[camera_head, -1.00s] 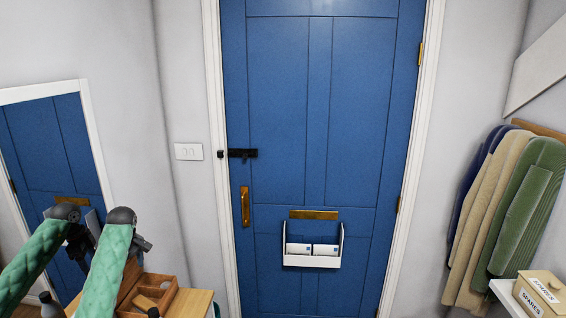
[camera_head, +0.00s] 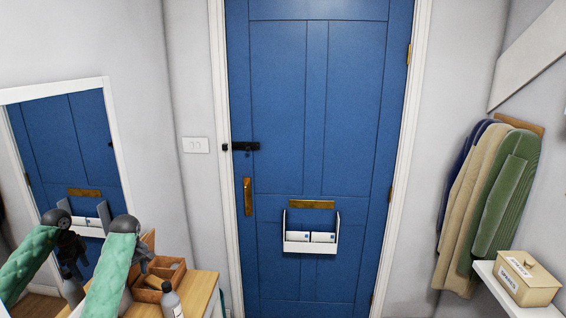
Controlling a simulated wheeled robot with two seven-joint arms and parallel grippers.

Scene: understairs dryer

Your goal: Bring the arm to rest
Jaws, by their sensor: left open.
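My left arm (camera_head: 112,272), in a green quilted sleeve with a grey wrist joint, comes in from the lower left. Its dark left gripper (camera_head: 147,262) is small in the view, beside the wooden tray (camera_head: 176,281) on the cabinet, and looks empty. Its fingers are partly hidden by the wrist, and I cannot tell how close they are to the tray. The arm and gripper also show as a reflection in the mirror (camera_head: 92,85) at the left. My right gripper is out of view.
A bottle (camera_head: 171,301) stands before the tray on the wooden cabinet (camera_head: 203,289). The blue door (camera_head: 285,110) is shut, with a black bolt (camera_head: 245,146) and a white letter holder (camera_head: 311,248). Coats (camera_head: 505,200) hang right, above a shelf (camera_head: 492,276) with a box (camera_head: 530,285).

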